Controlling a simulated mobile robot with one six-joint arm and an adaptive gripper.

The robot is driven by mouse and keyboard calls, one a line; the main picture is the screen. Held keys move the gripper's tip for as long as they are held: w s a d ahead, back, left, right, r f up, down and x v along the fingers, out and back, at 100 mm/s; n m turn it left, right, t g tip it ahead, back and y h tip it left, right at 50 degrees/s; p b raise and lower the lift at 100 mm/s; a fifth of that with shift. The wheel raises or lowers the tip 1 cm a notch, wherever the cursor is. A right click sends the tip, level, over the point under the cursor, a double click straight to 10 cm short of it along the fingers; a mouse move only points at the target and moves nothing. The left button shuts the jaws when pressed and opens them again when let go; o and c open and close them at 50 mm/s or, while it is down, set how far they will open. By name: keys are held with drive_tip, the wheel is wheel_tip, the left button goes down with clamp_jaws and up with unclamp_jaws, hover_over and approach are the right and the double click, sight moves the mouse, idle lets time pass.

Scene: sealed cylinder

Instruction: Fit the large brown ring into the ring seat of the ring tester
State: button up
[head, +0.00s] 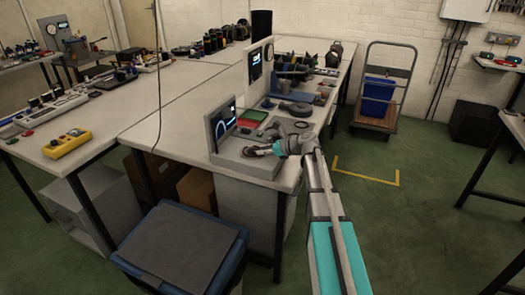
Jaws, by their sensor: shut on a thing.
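The ring tester is a grey unit with an upright lit screen (222,124) and a low flat base (232,158), at the front corner of the long bench. My gripper (273,149) is low over the right part of this base, shut on a small dark brown rounded thing, which I take to be the large brown ring (257,153). The ring is at or just above the base; I cannot tell whether it touches. The ring seat is not distinct, hidden by the ring and gripper or too small to make out.
Behind the tester on the bench (180,125) lie a red and green tray (252,117) and a grey round part (294,108). A second screen unit (255,62) stands farther back. A blue crate with a dark lid (188,245) stands on the floor in front.

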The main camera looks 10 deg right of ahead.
drive_tip(key=o, duration=0.8)
drive_tip(key=shift+o, duration=0.2)
drive_tip(key=shift+r+p, duration=0.35)
drive_tip(key=shift+p, duration=0.1)
drive_tip(key=p+v, duration=0.4)
drive_tip(key=v, duration=0.8)
